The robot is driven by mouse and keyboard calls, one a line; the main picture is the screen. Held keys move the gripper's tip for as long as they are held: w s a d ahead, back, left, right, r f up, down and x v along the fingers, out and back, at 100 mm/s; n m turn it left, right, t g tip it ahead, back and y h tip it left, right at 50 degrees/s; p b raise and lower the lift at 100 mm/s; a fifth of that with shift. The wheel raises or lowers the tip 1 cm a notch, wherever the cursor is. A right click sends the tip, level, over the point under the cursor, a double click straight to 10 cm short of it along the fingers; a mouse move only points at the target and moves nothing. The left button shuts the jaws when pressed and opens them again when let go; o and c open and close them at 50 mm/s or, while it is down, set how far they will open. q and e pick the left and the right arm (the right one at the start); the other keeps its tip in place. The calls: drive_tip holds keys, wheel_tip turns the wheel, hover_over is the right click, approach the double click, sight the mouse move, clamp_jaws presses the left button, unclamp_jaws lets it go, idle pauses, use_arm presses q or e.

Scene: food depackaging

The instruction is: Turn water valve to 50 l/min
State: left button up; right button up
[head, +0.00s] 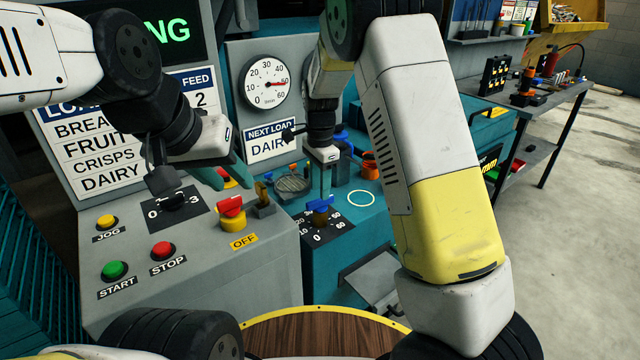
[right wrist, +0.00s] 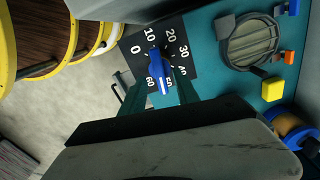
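The water valve is a blue handle (head: 320,204) on a black dial plate (head: 322,238) marked 0 to 60. It also shows in the right wrist view (right wrist: 157,70), where one end lies near 10 and the other near 50 and 60. The round gauge (head: 266,96) has its red needle at about 50. My right gripper (head: 321,192) points down over the valve. In the right wrist view its teal fingers (right wrist: 160,82) stand either side of the handle, seemingly with small gaps. My left gripper (head: 198,186) is open and empty above the grey panel.
Beneath my left gripper, the grey panel (head: 215,285) carries a black selector, a red switch marked OFF (head: 231,206), and JOG, START and STOP buttons (head: 162,250). A round grate (head: 293,184) and small coloured parts lie behind the valve. A workbench (head: 535,95) stands at the right.

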drive_tip(key=shift+r, duration=2.05)
drive_tip(key=shift+d+r, duration=0.1)
drive_tip(key=s+d+r+n+t+y, duration=0.3)
drive_tip(key=s+d+r+n, duration=0.3)
drive_tip(key=s+d+r, duration=0.5)
drive_tip(key=s+d+r+n+t, duration=0.1)
drive_tip(key=s+r+n, duration=0.1)
drive_tip(key=s, duration=0.5)
drive_tip(key=s+d+r+n+t, duration=0.1)
drive_tip(key=s+n, duration=0.3)
drive_tip(key=s, duration=0.4)
drive_tip(key=shift+s+d+r+n+t+h, duration=0.3)
drive_tip(key=shift+d+r+n+t+h, duration=0.1)
drive_tip(key=shift+r+t, duration=0.25)
